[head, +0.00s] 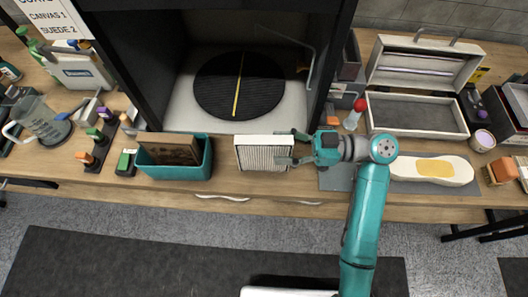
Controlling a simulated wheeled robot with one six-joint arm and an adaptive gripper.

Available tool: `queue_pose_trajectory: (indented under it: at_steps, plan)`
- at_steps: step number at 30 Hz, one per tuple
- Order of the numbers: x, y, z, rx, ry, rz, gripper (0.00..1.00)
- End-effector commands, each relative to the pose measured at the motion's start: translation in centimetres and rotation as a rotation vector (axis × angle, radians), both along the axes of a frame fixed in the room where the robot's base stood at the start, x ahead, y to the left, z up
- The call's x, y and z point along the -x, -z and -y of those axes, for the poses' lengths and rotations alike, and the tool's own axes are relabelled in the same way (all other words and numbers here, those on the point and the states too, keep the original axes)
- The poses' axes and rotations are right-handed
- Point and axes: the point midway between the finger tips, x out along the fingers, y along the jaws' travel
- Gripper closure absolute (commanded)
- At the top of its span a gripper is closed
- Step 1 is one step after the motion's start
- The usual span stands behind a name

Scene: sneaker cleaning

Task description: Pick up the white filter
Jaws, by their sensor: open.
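The white filter (258,153) is a square, pleated panel in a white frame. It stands near the front edge of the table, just in front of the dark booth. My gripper (289,149) comes in from the right with its jaws open. Its two fingers reach to the filter's right side, one near the top corner and one lower. Whether the fingers touch the frame cannot be told. The filter's right edge is partly covered by the fingers.
A teal bin (178,172) with a brown panel stands close left of the filter. Behind is the booth with a round black turntable (225,90). To the right are a grey mat (337,178), a white sole-shaped form (402,171) and an open case (415,132).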

Motion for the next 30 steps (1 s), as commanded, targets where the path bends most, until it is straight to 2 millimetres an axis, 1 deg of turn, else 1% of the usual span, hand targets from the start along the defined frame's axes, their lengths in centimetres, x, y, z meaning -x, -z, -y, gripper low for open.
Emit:
queue_pose_trajectory:
  at_steps: [6,9,12,18,19,20,21,23,24,25,30]
  plan:
    - [0.0,-0.3,-3.2,0.0,-0.003,-0.001,0.46]
    - [0.0,-0.3,-4.1,0.0,-0.003,-0.001,0.46]
    - [0.0,-0.3,-4.5,0.0,-0.001,-0.001,0.46]
    - [0.0,-0.3,-4.5,0.0,0.0,0.0,0.46]
    - [0.0,-0.3,-4.5,0.0,0.0,0.0,0.51]
    - [0.0,-0.3,-4.5,0.0,0.0,0.0,0.58]
    - [0.0,-0.3,-4.5,0.0,0.0,0.0,0.68]
    - [0.0,-0.3,-4.5,0.0,0.0,0.0,0.83]
    - [0.0,-0.3,-4.5,0.0,0.0,0.0,0.93]
    - [0.0,-0.3,-4.5,0.0,0.0,0.0,1.0]
    - [0.0,-0.3,-4.5,0.0,0.0,0.0,1.0]
